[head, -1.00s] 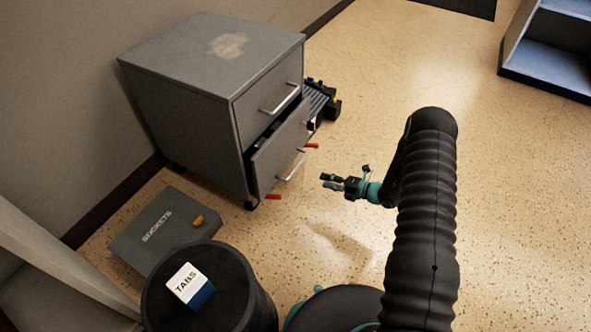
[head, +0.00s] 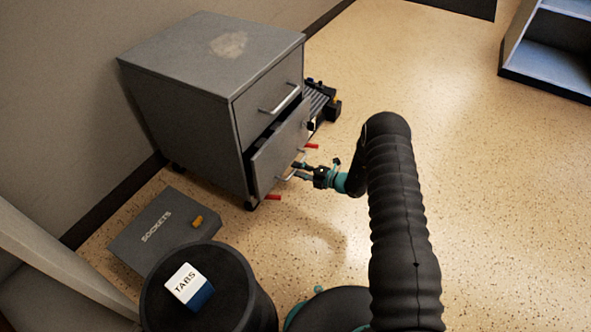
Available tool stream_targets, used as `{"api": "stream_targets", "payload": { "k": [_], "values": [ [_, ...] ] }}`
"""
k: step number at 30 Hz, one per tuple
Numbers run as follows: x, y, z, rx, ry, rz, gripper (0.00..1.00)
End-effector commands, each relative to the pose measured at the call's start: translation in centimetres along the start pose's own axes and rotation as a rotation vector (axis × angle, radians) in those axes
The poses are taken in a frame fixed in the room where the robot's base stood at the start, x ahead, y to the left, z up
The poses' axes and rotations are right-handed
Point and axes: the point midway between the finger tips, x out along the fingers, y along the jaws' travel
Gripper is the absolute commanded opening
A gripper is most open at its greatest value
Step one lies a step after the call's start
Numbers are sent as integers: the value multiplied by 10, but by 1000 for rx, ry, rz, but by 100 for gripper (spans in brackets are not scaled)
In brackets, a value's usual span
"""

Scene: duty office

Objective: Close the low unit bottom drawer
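The low unit (head: 190,97) is a grey metal cabinet on castors, standing against the wall at the upper left of the head view. Its bottom drawer (head: 268,164) is pulled partly out, with a dark gap above its front. The top drawer (head: 262,100) looks shut. My gripper (head: 298,170) is at the right end of the bottom drawer's silver handle (head: 288,177). Its fingers look parted, one above the other. I cannot tell whether they touch the handle or the drawer front.
A grey SOCKETS case (head: 150,236) lies on the floor before the unit. A dark bin (head: 232,290) with a TABS box (head: 187,284) on it stands nearer. Red items (head: 273,197) lie by the drawer. Open floor (head: 450,160) spreads to the right.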

Motion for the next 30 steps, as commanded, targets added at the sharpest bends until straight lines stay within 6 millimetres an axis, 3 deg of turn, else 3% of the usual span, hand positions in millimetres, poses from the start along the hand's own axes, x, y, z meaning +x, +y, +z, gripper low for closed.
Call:
{"api": "stream_targets", "payload": {
  "k": [6, 15, 16, 20, 30],
  "values": [
    [17, 0, 0, -2, 1, 0, 37],
    [19, 0, 0, -1, 0, 0, 37],
    [19, 0, 0, -1, 0, 0, 35],
    [19, 0, 0, -1, 0, 0, 2],
    [23, 0, 0, -2, 1, 0, 0]
  ]
}}
